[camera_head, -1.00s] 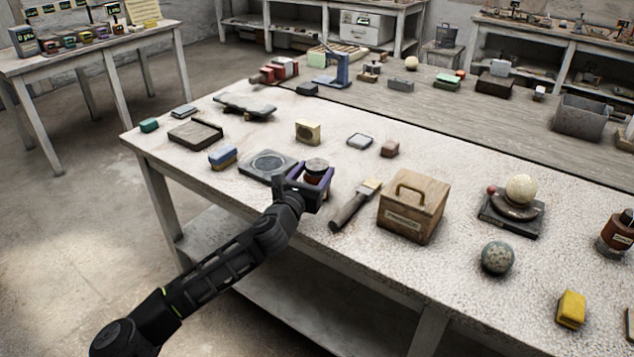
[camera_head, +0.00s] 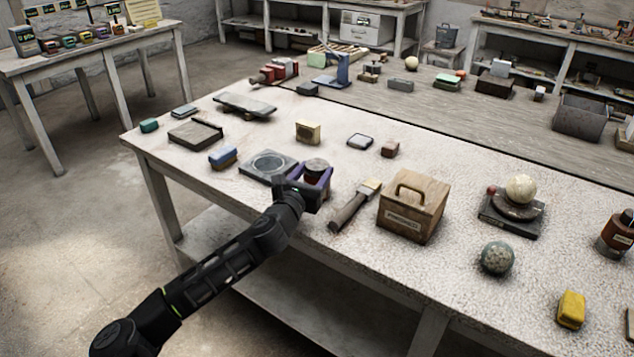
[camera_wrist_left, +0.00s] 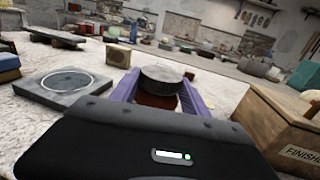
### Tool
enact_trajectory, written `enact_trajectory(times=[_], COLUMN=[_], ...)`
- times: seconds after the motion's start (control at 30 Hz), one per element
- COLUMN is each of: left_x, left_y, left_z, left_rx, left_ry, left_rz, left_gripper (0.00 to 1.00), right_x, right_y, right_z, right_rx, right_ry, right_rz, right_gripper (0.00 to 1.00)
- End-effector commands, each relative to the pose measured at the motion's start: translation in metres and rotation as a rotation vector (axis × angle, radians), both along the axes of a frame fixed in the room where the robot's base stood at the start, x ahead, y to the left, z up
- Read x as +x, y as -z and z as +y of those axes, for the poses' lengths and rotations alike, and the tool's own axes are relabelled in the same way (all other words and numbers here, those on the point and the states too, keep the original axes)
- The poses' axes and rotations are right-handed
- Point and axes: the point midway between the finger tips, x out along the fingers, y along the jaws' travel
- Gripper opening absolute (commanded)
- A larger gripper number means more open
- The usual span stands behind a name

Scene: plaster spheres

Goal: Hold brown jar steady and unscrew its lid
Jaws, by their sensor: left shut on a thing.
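In the left wrist view the jar (camera_wrist_left: 157,101) shows reddish brown under the wide grey lid (camera_wrist_left: 160,78). My left gripper (camera_head: 318,176) comes in from the table's front edge. Its purple fingers (camera_wrist_left: 158,96) are shut on the jar, one on each side, below the lid. The jar looks upright. Its lower part is hidden by my gripper. My right gripper is not in view.
A grey square plate with a round disc (camera_head: 268,166) lies just left of the jar. A brush (camera_head: 355,205) and a wooden box with a handle (camera_head: 414,205) are to its right. A blue block (camera_head: 222,157) lies further left.

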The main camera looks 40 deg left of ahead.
Motion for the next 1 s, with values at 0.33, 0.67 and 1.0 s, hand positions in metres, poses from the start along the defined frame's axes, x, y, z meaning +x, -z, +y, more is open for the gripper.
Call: enact_trajectory(times=[0.33,0.67,1.0], left_x=[0.0,0.0,0.0], left_y=[-0.011,-0.067,-0.102], left_z=[0.0,0.0,0.0], left_rx=[0.005,0.007,0.002], left_ry=[0.001,0.0,-0.001], left_rz=[-0.002,-0.003,-0.003], left_gripper=[0.0,0.0,0.0], right_x=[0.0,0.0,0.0], right_y=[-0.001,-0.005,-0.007], right_z=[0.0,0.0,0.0], right_rx=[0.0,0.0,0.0], right_ry=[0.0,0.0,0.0], right_rz=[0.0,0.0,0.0], right_gripper=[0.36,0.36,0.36])
